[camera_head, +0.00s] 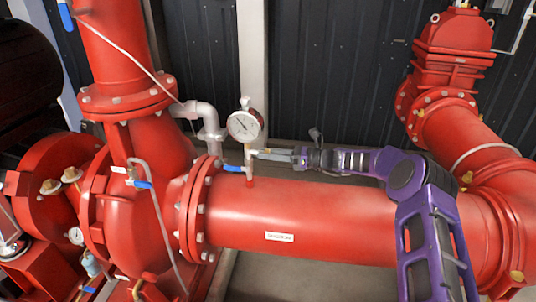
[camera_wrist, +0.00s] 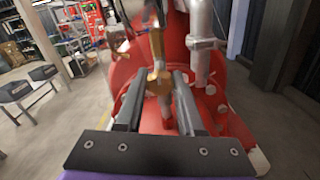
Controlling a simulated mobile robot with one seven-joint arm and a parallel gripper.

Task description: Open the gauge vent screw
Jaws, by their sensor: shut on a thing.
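The round white-faced gauge (camera_head: 243,125) stands on a thin stem above the large red pipe (camera_head: 330,215). Below the gauge, brass fittings with the small vent screw (camera_wrist: 159,82) sit between my fingers in the wrist view. My gripper (camera_head: 264,153) reaches in from the right in the head view, level with the stem just under the gauge. In the wrist view my gripper (camera_wrist: 158,92) is closed on the brass vent screw. The screw's exact turn position cannot be told, and the fingers partly cover it.
A blue lever (camera_head: 234,168) sticks out left of the gauge stem, just below my gripper. A grey elbow pipe (camera_head: 205,118) rises behind the gauge's left side. The bolted flange (camera_head: 200,208) is to the lower left. Dark wall panels (camera_head: 330,70) stand behind.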

